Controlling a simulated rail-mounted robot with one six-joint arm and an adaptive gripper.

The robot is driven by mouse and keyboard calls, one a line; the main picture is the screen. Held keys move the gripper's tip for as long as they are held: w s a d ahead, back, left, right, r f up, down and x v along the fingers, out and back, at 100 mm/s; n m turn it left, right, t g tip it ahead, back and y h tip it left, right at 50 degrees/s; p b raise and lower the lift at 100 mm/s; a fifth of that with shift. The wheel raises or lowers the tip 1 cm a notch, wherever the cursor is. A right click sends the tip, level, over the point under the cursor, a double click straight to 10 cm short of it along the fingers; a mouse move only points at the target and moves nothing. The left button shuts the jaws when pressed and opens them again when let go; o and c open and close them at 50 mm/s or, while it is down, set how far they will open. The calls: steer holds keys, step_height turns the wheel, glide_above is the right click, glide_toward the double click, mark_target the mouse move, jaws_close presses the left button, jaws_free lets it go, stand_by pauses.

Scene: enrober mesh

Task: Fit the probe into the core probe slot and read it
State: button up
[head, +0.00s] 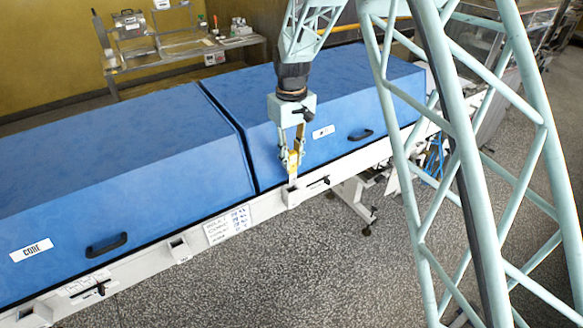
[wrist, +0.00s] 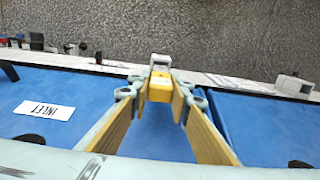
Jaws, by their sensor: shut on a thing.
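My gripper (head: 291,163) is shut on the yellow probe (wrist: 160,86), which sits between the fingertips in the wrist view. The gripper hangs at the front of the blue hood with the INLET label, right above a white slot box (head: 291,194) on the white rail. The probe's lower end meets or overlaps that box in both views; I cannot tell whether it is inside. Another white slot box (head: 179,249) is on the rail to the left, nearer the CORE label (head: 31,250); a white box also shows at the right in the wrist view (wrist: 294,87).
Two long blue hoods with black handles (head: 107,245) stand behind the rail. A handwritten white card (head: 228,225) is on the rail between the slot boxes. Small black levers (head: 318,182) stick out from the rail. The speckled floor in front is clear.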

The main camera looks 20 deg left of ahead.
steer(key=shift+r, duration=0.85)
steer(key=s+d+f+m+b, duration=0.1)
steer(key=d+f+m+b, duration=0.2)
steer(key=d+f, duration=0.5)
steer(key=s+d+f+m+b, duration=0.1)
steer(key=d+f+m+b, duration=0.2)
steer(key=d, duration=1.9)
steer(key=s+d+f+m+b, duration=0.1)
steer(key=d+f+m+b, duration=0.3)
steer(key=d+f, duration=0.9)
steer(key=shift+s+d+f+b, duration=0.3)
steer(key=shift+s+d+b, duration=0.05)
steer(key=shift+d+b, duration=0.6)
